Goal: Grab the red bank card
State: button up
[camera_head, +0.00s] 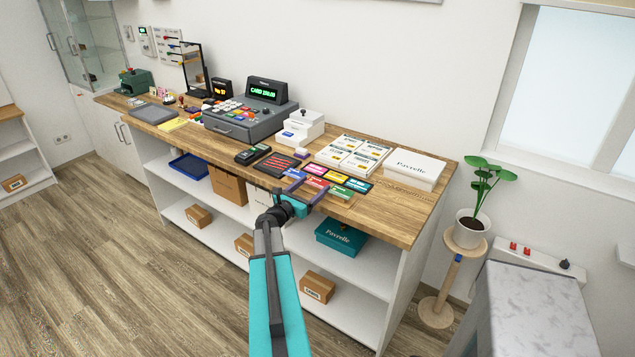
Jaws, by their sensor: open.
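Several small coloured cards lie in rows on the wooden counter (415,207), near its front edge. My gripper (302,193) is open at the counter's front edge, just in front of the cards and close to the red one. I see nothing held in it. Its fingers hide part of the nearest cards, and I cannot tell whether they touch any.
A card terminal (252,154) and a dark tray with red items (279,163) lie left of the cards. A grey cash register (250,118), a white printer (300,128), white packs (353,155) and a white box (414,169) stand behind. Shelves are below.

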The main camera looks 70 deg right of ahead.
aim_at(320, 180)
jog(key=shift+d, duration=0.1)
dwell(0.3)
jog(key=shift+p+x, duration=1.05)
jog(key=shift+x, duration=0.25)
jog(key=shift+p+x, duration=0.55)
jog(key=shift+x, duration=0.7)
jog(key=c, duration=0.7)
